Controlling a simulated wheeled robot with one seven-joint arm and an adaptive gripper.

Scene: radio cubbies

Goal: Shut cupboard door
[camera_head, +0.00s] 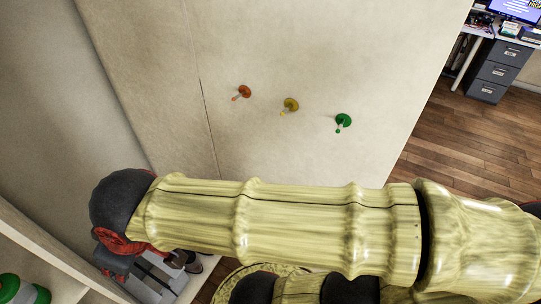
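A large cream panel (290,45) with a thin dark seam fills the upper middle of the head view. It carries an orange, a yellow and a green hook. I cannot tell for sure whether this panel is the cupboard door or a fixed wall. At the lower left is an open white shelf unit (45,240). My arm crosses the lower part of the view, in front of the panel. My gripper (165,275) points down at the lower left, beside the shelf unit. Its fingers are partly hidden, and I cannot tell whether they are open.
Green-topped items (22,288) stand on the shelf at the lower left. At the upper right are a grey drawer cabinet (497,70) and a desk with a lit monitor (517,9). Bare wooden floor (455,135) lies right of the panel. A patterned round thing (232,280) shows below my arm.

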